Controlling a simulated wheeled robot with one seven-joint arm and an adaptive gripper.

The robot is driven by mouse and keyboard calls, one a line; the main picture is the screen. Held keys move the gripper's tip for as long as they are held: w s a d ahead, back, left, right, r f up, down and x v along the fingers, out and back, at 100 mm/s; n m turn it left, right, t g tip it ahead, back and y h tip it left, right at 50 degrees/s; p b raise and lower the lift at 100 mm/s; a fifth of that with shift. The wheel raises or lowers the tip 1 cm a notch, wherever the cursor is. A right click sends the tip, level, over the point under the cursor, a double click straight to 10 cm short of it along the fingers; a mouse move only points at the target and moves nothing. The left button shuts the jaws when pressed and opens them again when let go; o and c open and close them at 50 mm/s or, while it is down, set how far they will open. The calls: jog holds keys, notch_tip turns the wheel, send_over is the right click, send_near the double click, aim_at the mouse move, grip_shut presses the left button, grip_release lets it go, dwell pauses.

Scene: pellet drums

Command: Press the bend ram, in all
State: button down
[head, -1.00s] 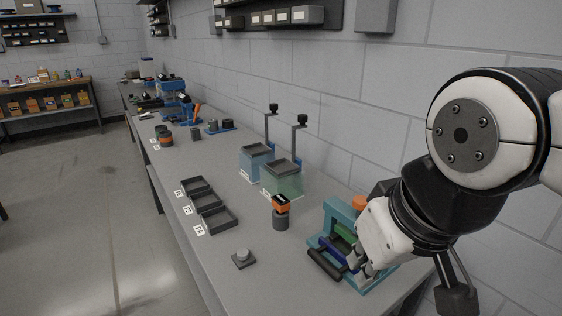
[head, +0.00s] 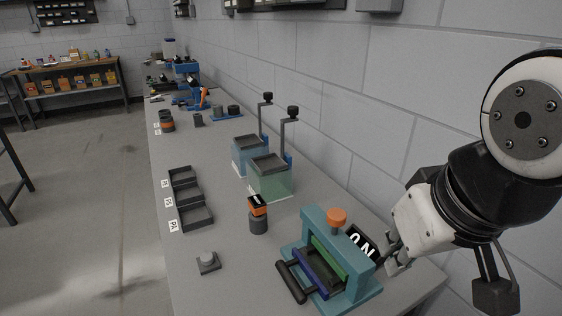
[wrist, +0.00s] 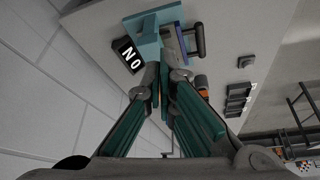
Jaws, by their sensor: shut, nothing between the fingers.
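A teal press frame (head: 312,222), which I take to be the bend ram's unit, stands on the near right of the bench. It has an orange knob (head: 337,216) on top, a green bar (head: 328,258), a blue bar (head: 311,272) and a black handle (head: 291,282) in front. The unit also shows at the top of the wrist view (wrist: 145,28). My gripper (head: 380,257) is shut and empty at the right side of the press, by a black plate (head: 361,241) with white letters. In the wrist view its fingers (wrist: 168,62) point toward the press. Contact is unclear.
A grey button block (head: 208,261) and an orange-topped dark cylinder (head: 258,215) stand left of the press. Black trays (head: 190,200) and clear bins (head: 270,178) are farther along the bench. A block wall (head: 440,130) runs close on the right.

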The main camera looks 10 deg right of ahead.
jog(key=w+d+r+n+g+h+p, duration=0.25)
jog(key=w+r+n+h+p, duration=0.35)
jog(key=w+n+p, duration=0.6)
jog(key=w+a+f+n+t+h+p, duration=0.1)
jog(key=w+a+f+h, duration=0.1)
jog(key=w, duration=0.3)
jog(key=shift+w+a+n+p, duration=0.25)
jog(key=shift+a+n+p, duration=0.1)
jog(key=shift+a+n, duration=0.1)
jog(key=shift+f+t, duration=0.1)
jog(key=shift+t, duration=0.15)
jog(key=b, duration=0.3)
send_over(339, 216)
notch_tip(339, 216, down, 8)
jog(key=shift+r, duration=0.25)
jog(key=shift+f, duration=0.55)
jog(key=shift+f, duration=0.15)
jog(key=shift+f, duration=0.25)
